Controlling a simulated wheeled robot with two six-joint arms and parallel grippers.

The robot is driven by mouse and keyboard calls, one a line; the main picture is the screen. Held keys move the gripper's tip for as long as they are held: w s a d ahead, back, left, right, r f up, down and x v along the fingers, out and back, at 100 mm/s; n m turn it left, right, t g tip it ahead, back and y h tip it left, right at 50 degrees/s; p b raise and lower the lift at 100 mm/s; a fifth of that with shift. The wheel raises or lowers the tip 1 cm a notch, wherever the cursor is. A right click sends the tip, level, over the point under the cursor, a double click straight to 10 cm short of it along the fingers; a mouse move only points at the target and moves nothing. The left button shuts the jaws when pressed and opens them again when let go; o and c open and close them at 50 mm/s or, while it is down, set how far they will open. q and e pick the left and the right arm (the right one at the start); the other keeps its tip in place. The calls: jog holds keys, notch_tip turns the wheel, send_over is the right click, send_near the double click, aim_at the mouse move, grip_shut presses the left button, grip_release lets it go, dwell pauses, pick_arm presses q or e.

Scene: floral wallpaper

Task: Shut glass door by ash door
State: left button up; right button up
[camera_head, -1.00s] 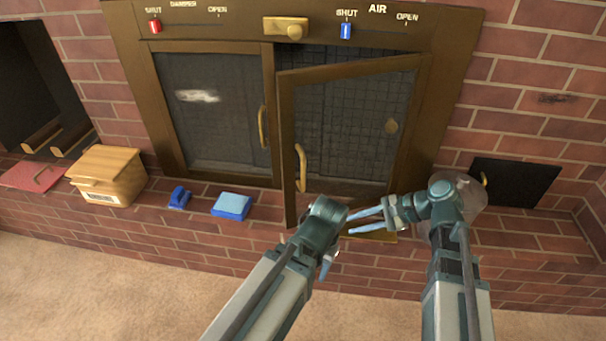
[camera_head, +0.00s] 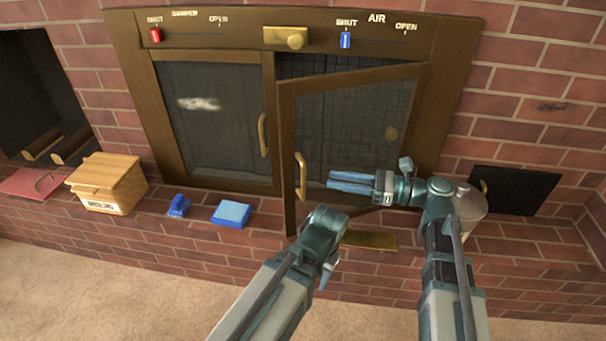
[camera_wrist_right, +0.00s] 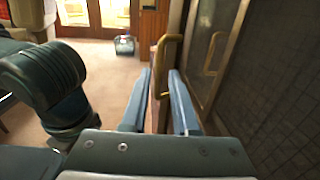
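The right glass door (camera_head: 350,137), nearer the black ash door (camera_head: 515,190), stands ajar with its left edge swung out. Its brass handle (camera_head: 300,177) is upright near that edge. My right gripper (camera_head: 332,181) is open in front of this door's lower part, fingers pointing left at the handle. In the right wrist view a brass handle (camera_wrist_right: 166,65) shows between and just ahead of the parted fingers (camera_wrist_right: 160,98); I cannot tell whether they touch it. My left gripper (camera_head: 327,272) hangs low in front of the hearth, its fingers mostly hidden.
The left glass door (camera_head: 212,115) is flush in its frame. A blue sponge (camera_head: 232,214), a blue brush-like item (camera_head: 178,206) and a wooden box (camera_head: 106,182) stand on the brick ledge. A brass plate (camera_head: 369,241) lies below the open door. A grey canister (camera_head: 470,203) stands behind my right wrist.

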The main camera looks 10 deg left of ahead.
send_over(303, 198)
jog(key=shift+w+a, duration=0.1)
jog(key=shift+w, duration=0.25)
grip_shut()
dwell(1.4)
